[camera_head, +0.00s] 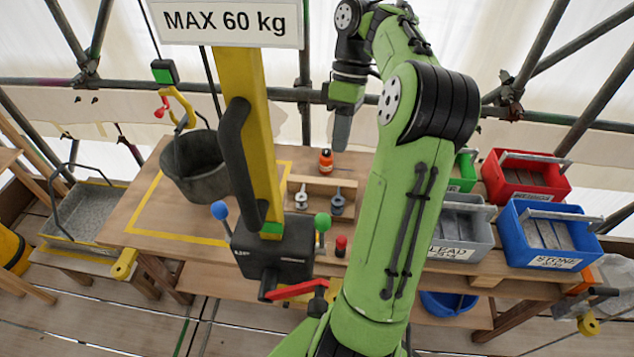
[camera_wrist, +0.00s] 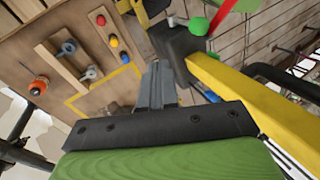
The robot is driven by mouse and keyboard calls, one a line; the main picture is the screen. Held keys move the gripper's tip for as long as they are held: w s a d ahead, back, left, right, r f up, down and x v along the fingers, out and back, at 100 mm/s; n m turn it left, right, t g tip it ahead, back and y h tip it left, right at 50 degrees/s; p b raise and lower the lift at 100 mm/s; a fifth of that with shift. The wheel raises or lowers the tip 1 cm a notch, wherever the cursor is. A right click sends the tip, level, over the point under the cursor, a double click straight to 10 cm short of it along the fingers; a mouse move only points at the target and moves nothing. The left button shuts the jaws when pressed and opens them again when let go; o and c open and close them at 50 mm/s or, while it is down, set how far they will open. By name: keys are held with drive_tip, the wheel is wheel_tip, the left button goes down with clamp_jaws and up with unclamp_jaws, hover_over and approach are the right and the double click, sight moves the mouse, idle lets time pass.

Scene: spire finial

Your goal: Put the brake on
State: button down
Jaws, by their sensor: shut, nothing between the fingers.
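A black winch box (camera_head: 270,260) sits at the foot of a yellow post (camera_head: 262,150). It has a blue-knobbed lever (camera_head: 220,211) on its left, a green-knobbed lever (camera_head: 322,223) on its right and a red handle (camera_head: 297,289) low in front. No readable label tells which one is the brake. In the wrist view the box (camera_wrist: 180,48), green knob (camera_wrist: 199,25) and red handle (camera_wrist: 222,16) show beyond the fingers. My gripper (camera_head: 342,135) is shut and empty, pointing down above the bench behind the box; its fingers (camera_wrist: 157,80) touch no lever.
A dark bucket (camera_head: 195,165) hangs left of the post over the wooden bench (camera_head: 150,215). An orange bottle (camera_head: 326,162) and metal fittings (camera_head: 337,203) stand behind the box. Red (camera_head: 525,178), blue (camera_head: 550,238) and grey (camera_head: 455,228) bins are right. My arm hides the bench's middle right.

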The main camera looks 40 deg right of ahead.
drive_tip(key=s, duration=0.2)
drive_tip(key=b, duration=0.5)
approach(322, 235)
wheel_tip(322, 235, down, 4)
drive_tip(key=shift+w+d+r, duration=0.15)
drive_tip(key=shift+d+r, duration=0.05)
drive_tip(key=shift+d, duration=0.15)
drive_tip(key=shift+b, duration=0.35)
